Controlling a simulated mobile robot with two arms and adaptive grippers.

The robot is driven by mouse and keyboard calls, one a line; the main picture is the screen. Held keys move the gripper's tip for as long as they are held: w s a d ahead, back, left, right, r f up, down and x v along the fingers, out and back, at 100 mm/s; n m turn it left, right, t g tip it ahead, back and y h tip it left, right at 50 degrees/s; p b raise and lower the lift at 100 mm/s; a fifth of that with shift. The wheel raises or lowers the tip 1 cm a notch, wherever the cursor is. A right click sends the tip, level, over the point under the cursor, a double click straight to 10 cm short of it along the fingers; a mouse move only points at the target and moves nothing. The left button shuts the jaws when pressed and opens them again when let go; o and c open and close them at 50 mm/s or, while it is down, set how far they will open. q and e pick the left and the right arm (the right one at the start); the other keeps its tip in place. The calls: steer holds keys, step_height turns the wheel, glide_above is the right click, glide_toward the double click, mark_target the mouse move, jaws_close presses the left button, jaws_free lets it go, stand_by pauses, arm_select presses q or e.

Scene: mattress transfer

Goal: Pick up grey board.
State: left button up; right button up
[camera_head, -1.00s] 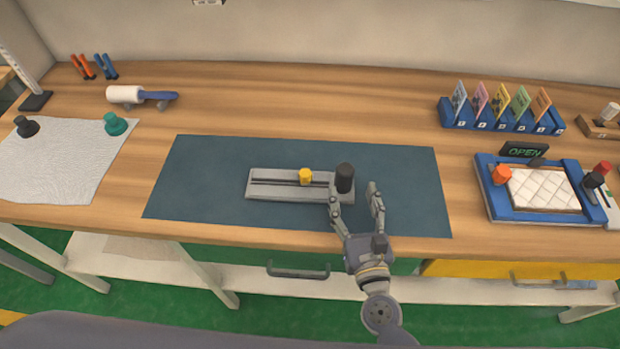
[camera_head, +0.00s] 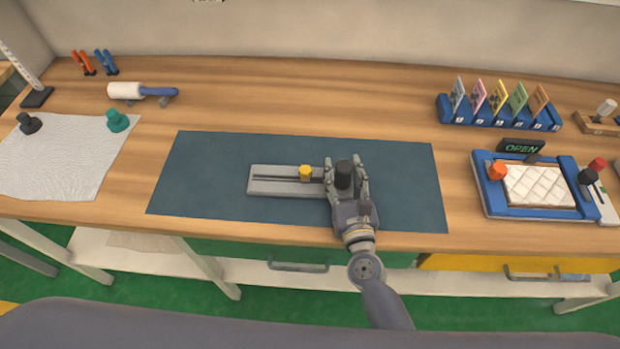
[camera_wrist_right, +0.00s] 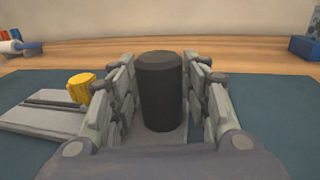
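The grey board (camera_head: 270,188) lies flat on the dark blue-green mat (camera_head: 205,180). It has a dark slot along it, a yellow knob (camera_head: 305,172) near its middle and a black cylindrical knob (camera_head: 344,172) at its right end. My right gripper (camera_head: 345,178) is at that right end, with one finger on each side of the black knob. In the right wrist view the black knob (camera_wrist_right: 161,90) stands upright between the open fingers, with a gap on both sides. The board (camera_wrist_right: 45,120) also shows there at left. My left gripper is not in view.
A blue tray (camera_head: 487,200) with a white quilted pad is at right, beside an "OPEN" sign (camera_head: 520,147). A blue rack (camera_head: 445,110) of coloured cards stands behind. A white cloth (camera_head: 55,165) and a roller (camera_head: 125,91) are at left. The mat is otherwise clear.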

mark_target(344, 165)
jaws_close()
steer(key=shift+r, duration=0.15)
steer(key=shift+r+p, duration=0.3)
steer(key=shift+r, duration=0.3)
step_height(344, 165, up, 3)
steer(key=shift+f+p, duration=0.15)
steer(key=shift+p, duration=0.45)
steer(key=s+a+b, duration=0.1)
steer(key=s+b, duration=0.4)
steer(key=s, duration=1.1)
steer(key=shift+r, duration=0.45)
steer(key=shift+w+a, duration=0.1)
